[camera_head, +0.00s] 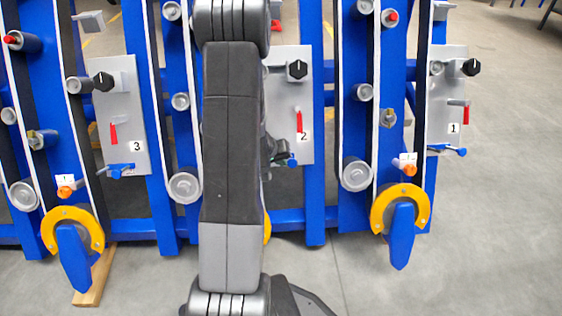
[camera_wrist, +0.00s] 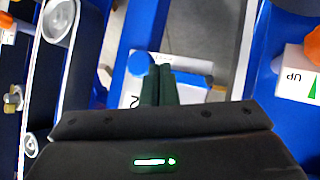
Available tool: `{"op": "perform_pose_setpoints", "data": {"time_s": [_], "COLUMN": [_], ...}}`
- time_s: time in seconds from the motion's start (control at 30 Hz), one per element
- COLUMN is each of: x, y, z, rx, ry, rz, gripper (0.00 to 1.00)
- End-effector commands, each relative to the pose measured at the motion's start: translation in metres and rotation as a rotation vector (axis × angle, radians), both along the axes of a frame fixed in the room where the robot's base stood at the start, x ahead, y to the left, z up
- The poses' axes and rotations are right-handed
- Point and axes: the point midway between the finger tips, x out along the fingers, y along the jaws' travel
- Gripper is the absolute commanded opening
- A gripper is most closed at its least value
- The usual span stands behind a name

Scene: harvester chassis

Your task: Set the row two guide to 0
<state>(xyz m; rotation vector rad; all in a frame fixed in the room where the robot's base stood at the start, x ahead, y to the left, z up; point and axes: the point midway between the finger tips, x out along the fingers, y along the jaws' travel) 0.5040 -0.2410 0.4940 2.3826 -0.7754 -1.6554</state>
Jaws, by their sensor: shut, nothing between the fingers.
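The row two panel (camera_head: 285,90) is a grey plate marked with a "2" label (camera_head: 303,136), partly hidden behind my arm. It carries a black knob (camera_head: 297,70) with a white mark at the top, and a red lever (camera_head: 299,120) hanging down. A small blue handle (camera_head: 292,162) is at its lower edge. In the wrist view, a round blue end (camera_wrist: 141,64) lies just left of my gripper's fingertips (camera_wrist: 158,70); I cannot tell whether they touch. My gripper is shut and empty. Which part is the guide, and its reading, I cannot tell.
Panel three (camera_head: 120,110) stands to the left and panel one (camera_head: 447,100) to the right, with similar knobs and levers. Blue uprights, belts, rollers and yellow-rimmed guards (camera_head: 401,205) crowd both sides.

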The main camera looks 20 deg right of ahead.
Motion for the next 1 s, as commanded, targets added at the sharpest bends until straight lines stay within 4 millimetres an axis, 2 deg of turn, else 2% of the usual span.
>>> {"op": "perform_pose_setpoints", "data": {"time_s": [0.27,0.6,1.0], "x": [0.0,-0.008,-0.01], "y": [0.0,-0.033,-0.039], "z": [0.0,-0.003,0.0], "rx": [0.0,0.0,-0.003], "ry": [0.0,-0.002,0.0], "rz": [0.0,-0.004,-0.006], "gripper": [0.0,0.0,0.0]}}
